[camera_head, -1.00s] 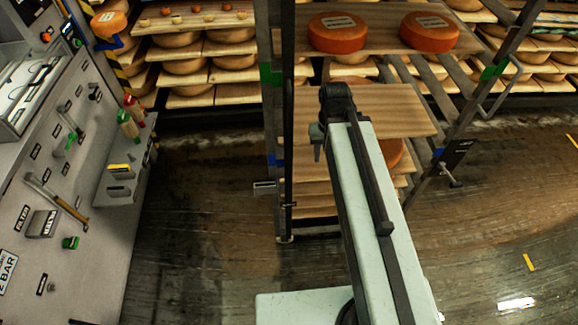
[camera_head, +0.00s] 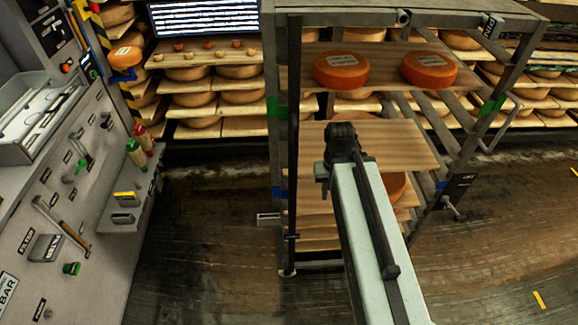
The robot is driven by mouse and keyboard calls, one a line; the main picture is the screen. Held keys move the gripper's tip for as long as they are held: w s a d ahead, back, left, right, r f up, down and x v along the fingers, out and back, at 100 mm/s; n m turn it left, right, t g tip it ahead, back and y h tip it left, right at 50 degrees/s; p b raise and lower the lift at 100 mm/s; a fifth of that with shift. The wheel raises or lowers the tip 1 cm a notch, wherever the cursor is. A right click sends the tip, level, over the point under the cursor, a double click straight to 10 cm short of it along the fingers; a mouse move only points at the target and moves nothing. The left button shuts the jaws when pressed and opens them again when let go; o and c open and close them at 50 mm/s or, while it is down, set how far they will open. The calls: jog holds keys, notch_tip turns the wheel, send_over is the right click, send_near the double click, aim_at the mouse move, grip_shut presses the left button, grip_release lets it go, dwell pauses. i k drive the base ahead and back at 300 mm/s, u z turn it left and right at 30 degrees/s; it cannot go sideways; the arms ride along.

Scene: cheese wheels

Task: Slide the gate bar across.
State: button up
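The tall grey metal rack (camera_head: 440,14) stands in front of me. A dark upright bar (camera_head: 293,110) runs down its front left side; I cannot tell for sure whether this is the gate bar. A small pale metal piece (camera_head: 268,217) sticks out to the left low on that side. On the right post is a dark plate with a handle (camera_head: 453,209). My pale arm reaches up from the bottom toward the rack and ends in a dark joint in front of a wooden shelf. No gripper fingers show; they are hidden or out of view.
Two orange cheese wheels (camera_head: 341,69) (camera_head: 429,69) sit on the rack's upper board. A grey tool panel (camera_head: 50,215) with hanging tools fills the left. Shelves of cheese (camera_head: 196,104) line the back. Dark wet floor (camera_head: 205,255) lies free between panel and rack, and at right.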

aim_at(295, 20)
jog(key=k, duration=0.45)
jog(key=u, duration=3)
jog(key=i, duration=0.4)
jog(key=z, duration=1.65)
